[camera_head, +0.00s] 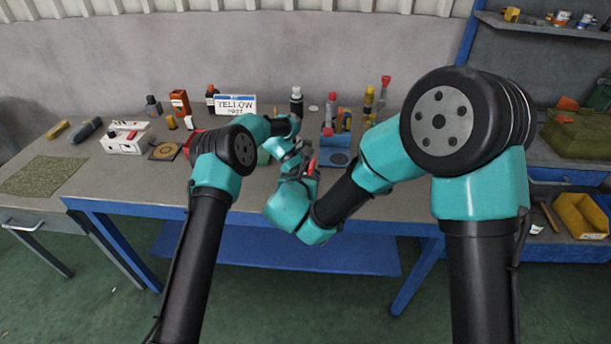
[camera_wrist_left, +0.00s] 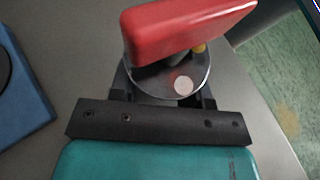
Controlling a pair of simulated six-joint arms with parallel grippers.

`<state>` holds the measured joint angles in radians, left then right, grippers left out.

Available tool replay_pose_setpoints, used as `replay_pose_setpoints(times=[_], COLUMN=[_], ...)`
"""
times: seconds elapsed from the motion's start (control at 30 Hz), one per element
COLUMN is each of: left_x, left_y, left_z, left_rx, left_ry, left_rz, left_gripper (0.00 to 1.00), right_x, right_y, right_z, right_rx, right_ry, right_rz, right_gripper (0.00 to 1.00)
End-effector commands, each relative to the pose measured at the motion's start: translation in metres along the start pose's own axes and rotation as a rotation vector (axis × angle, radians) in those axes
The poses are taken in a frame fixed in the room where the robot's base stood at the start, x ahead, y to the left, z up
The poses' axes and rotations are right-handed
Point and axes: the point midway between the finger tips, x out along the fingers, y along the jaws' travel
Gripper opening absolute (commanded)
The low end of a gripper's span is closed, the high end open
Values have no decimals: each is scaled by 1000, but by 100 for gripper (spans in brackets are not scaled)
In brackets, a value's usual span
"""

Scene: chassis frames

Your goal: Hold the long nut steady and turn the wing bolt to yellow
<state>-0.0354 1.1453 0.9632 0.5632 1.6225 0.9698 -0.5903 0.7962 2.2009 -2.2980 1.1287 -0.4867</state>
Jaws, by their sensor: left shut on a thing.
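The wing bolt's red wing (camera_wrist_left: 190,28) fills the top of the left wrist view and shows as a small red patch (camera_head: 312,167) in the head view. Under it is a round grey disc (camera_wrist_left: 150,80) with a white dot and a yellow mark near its edge. The wing lies slantwise over the disc, close to the yellow mark. My left gripper (camera_wrist_left: 162,98) is shut below the disc. The long nut is hidden between the jaws. My right gripper (camera_head: 303,160) is close to the red wing in the head view; its fingers are too small to read.
A sign reading YELLOW (camera_head: 235,104) stands at the back of the grey bench (camera_head: 110,205). A blue holder (camera_head: 335,140), several bottles and a white box (camera_head: 125,138) stand on the bench. The bench's front left is mostly clear apart from a green mat (camera_head: 42,175).

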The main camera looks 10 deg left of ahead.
Motion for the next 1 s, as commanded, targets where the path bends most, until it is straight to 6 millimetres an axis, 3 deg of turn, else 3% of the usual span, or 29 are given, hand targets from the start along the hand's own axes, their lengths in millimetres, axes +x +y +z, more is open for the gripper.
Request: replay_pose_setpoints(times=[0.3,0.33,0.63,1.0], left_x=[0,0,0,-5], left_y=[0,0,0,0], left_z=[0,0,0,0], left_rx=[-1,-1,0,0], left_ry=[0,0,0,1], left_rz=[0,0,0,2], left_gripper=[30,44,73,73], right_x=[0,0,0,0], right_y=[0,0,0,0], right_z=[0,0,0,0], right_rx=[0,0,0,0], right_ry=[0,0,0,0], right_rz=[0,0,0,0], right_gripper=[39,39,39,39])
